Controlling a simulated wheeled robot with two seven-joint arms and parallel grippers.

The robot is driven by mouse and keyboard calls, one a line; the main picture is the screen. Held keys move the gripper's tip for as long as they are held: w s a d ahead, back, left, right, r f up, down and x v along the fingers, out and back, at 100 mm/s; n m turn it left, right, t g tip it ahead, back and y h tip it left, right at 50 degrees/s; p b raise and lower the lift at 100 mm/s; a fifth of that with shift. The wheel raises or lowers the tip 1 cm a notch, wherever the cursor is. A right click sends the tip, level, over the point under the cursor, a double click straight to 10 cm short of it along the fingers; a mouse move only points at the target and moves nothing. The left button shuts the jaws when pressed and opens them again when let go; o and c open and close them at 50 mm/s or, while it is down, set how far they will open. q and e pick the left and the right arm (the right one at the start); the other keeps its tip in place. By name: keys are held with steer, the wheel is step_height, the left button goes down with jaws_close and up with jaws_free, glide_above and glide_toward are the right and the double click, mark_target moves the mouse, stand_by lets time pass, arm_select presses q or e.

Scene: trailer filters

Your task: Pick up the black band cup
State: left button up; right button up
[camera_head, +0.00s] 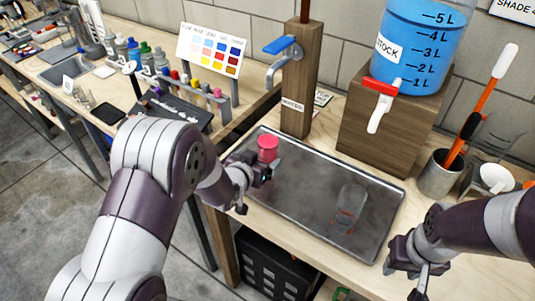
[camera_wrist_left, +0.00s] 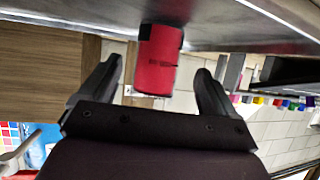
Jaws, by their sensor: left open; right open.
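A red cup (camera_head: 267,148) stands on the far left part of the metal tray (camera_head: 300,201). In the left wrist view, which is upside down, the red cup (camera_wrist_left: 157,65) shows dark patches at its tray end and a small dark mark on its side. A clear cup (camera_head: 348,203) with reddish marks low down stands further right on the tray; I see no black band on it. My left gripper (camera_head: 263,176) is open just in front of the red cup, which appears between its fingers (camera_wrist_left: 160,72). My right gripper (camera_head: 418,283) is open and empty, off the tray's front right corner.
A wooden post (camera_head: 299,85) with a blue-handled tap rises behind the tray. A blue stock tank (camera_head: 418,45) sits on a wooden block (camera_head: 385,135) behind it. A utensil holder (camera_head: 440,174) stands at right. The tray's middle is clear.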

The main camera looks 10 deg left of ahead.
mark_target(264, 146)
arm_select(q)
steer(key=x, duration=0.3)
steer(key=shift+w+d+f, duration=0.15)
steer(key=shift+w+d, duration=0.05)
steer(key=shift+w, duration=0.05)
arm_select(e)
steer(key=shift+w+f, duration=0.1)
steer(key=shift+f, duration=0.1)
arm_select(q)
steer(key=shift+s, duration=0.1)
steer(key=c, duration=1.3)
steer(key=shift+r, duration=2.05)
arm_select(e)
steer(key=shift+r, duration=0.3)
steer(key=shift+r+p, duration=0.3)
steer(key=shift+p, duration=0.2)
arm_select(q)
steer(key=s+d+r, duration=0.7)
steer(key=s, duration=0.2)
steer(key=shift+p, duration=0.3)
arm_select(e)
steer(key=shift+r, duration=0.35)
